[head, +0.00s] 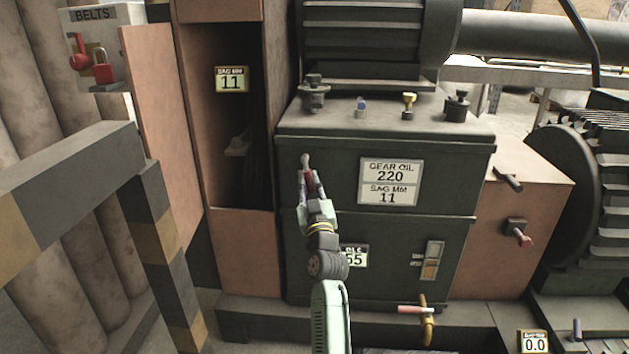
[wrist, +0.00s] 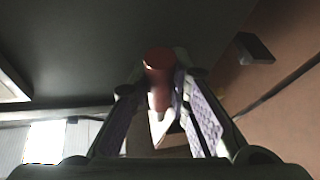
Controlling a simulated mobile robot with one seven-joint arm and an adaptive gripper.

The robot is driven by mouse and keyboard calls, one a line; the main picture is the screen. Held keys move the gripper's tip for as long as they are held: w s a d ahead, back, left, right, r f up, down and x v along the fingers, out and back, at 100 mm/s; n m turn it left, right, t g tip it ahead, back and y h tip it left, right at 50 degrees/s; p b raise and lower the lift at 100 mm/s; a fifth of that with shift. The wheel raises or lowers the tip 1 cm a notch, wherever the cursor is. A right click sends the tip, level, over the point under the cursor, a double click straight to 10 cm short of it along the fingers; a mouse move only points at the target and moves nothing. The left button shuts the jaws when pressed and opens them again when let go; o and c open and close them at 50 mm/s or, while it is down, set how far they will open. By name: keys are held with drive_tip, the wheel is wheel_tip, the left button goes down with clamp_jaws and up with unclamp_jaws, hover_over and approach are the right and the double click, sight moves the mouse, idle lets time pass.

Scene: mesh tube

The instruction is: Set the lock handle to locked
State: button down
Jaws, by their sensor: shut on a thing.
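A grey box labelled BELTS hangs at the upper left of the head view. On it are a red handle (head: 79,60), which appears to be the lock handle, and a red padlock (head: 103,72) beside it. Whether the handle is locked I cannot tell. My gripper (head: 312,185) is well to the right of the box, in front of the dark green gear housing. It is shut on a small red piece with a pale end, which sticks out past the fingertips. In the wrist view the red piece (wrist: 158,66) stands between the two fingers (wrist: 162,108).
The green gear housing (head: 330,150) fills the middle, with small caps on top. An open pink cabinet (head: 147,110) stands between it and the BELTS box. A striped guard rail (head: 70,180) is at the left. Levers (head: 518,232) project at the right.

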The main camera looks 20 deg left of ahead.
drive_tip(key=shift+s+a+m+t+h+p, duration=0.1)
drive_tip(key=shift+a+m+t+h+p, duration=0.25)
drive_tip(key=shift+m+p, duration=0.4)
drive_tip(key=shift+s+a+m+t+h+p, duration=0.15)
drive_tip(key=shift+m+t+h+p, duration=0.25)
drive_tip(key=shift+m, duration=0.55)
drive_tip(key=c, duration=1.5)
unclamp_jaws()
drive_tip(key=shift+a, duration=0.1)
wheel_tip(320, 180, up, 10)
